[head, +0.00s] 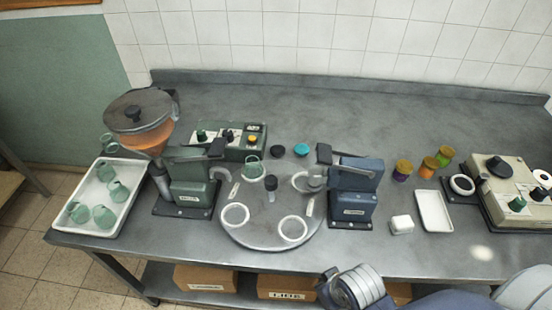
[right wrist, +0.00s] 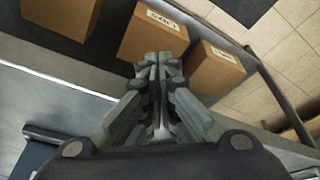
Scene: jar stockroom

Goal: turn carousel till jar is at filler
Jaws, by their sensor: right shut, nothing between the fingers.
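The round grey carousel (head: 265,238) lies on the metal bench in the head view, with several white ring holders and a dark central knob (head: 270,190). A clear greenish jar (head: 254,170) stands in its back-left ring. The green filler (head: 191,190), with an orange hopper (head: 150,137), stands left of the carousel. The jar is to the right of the filler's head; I cannot tell whether it lines up with the outlet. My right gripper (right wrist: 160,70) is shut and empty in the right wrist view, above boxes below the bench. My left gripper is out of view.
A blue machine (head: 352,190) with a lever stands at the carousel's right. A tray (head: 126,212) of several jars is at left. A green control box (head: 232,140) and dark and teal lids are behind. Boxes (right wrist: 153,35) sit on the shelf below. The carousel's front is clear.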

